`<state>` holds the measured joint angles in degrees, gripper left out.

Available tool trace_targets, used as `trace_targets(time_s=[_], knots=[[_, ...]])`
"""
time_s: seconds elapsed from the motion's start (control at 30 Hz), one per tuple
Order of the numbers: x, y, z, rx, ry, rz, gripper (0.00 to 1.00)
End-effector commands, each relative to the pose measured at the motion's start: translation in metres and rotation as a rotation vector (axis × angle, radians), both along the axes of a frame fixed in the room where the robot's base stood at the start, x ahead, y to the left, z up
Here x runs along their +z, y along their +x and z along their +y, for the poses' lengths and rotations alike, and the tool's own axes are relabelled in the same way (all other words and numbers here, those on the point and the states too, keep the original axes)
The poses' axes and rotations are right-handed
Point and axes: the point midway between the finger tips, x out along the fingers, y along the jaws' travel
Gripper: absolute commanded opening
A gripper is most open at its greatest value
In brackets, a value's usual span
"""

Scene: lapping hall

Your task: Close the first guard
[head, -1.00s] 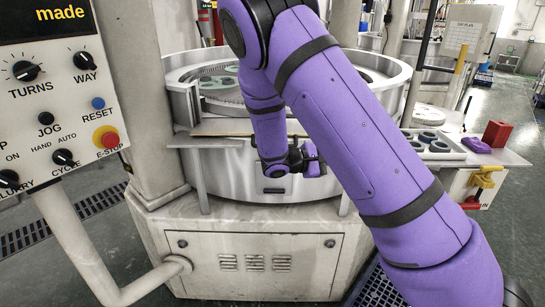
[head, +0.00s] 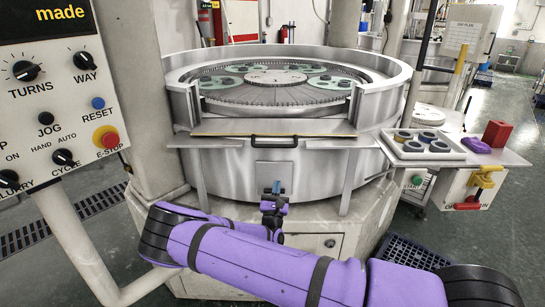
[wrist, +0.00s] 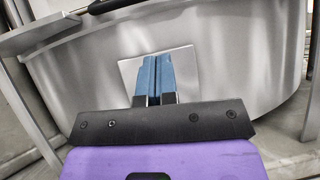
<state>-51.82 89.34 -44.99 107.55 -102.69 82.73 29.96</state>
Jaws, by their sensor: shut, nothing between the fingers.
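The guard (head: 215,127) is a flat panel at the front of the round steel tub (head: 230,175). It lies folded down, roughly level, across the gap in the tub's raised rim, with a dark bar handle (head: 274,143) on its front edge. In the wrist view, part of a dark bar (wrist: 105,4) and a panel edge (wrist: 40,32) show at the top. My gripper (head: 276,187) is below the handle and apart from it, in front of the tub wall. Its blue fingers (wrist: 154,80) are together and empty, before a square plate (wrist: 185,68) on the tub.
A control panel (head: 75,110) with knobs and a red stop button stands close on the left. On the right, a side table (head: 505,157) carries a tray of rings (head: 440,157), a purple cloth-like item (head: 476,145) and a red block (head: 497,133). Grey struts flank the tub front.

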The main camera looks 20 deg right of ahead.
Motion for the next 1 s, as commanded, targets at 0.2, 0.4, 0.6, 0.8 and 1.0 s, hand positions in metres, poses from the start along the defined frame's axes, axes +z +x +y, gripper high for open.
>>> trace_targets(time_s=[0.2, 0.4, 0.6, 0.8, 1.0], knots=[[-0.018, 0.004, 0.015, 0.084, -0.068, 0.029, 0.0], [-0.01, 0.017, 0.011, 0.087, -0.069, 0.031, 0.0], [0.01, 0.044, 0.001, 0.085, -0.07, 0.03, 0.0], [0.031, 0.074, -0.009, 0.086, -0.068, 0.029, 0.0], [0.057, 0.087, -0.013, 0.086, -0.068, 0.029, 0.0]])
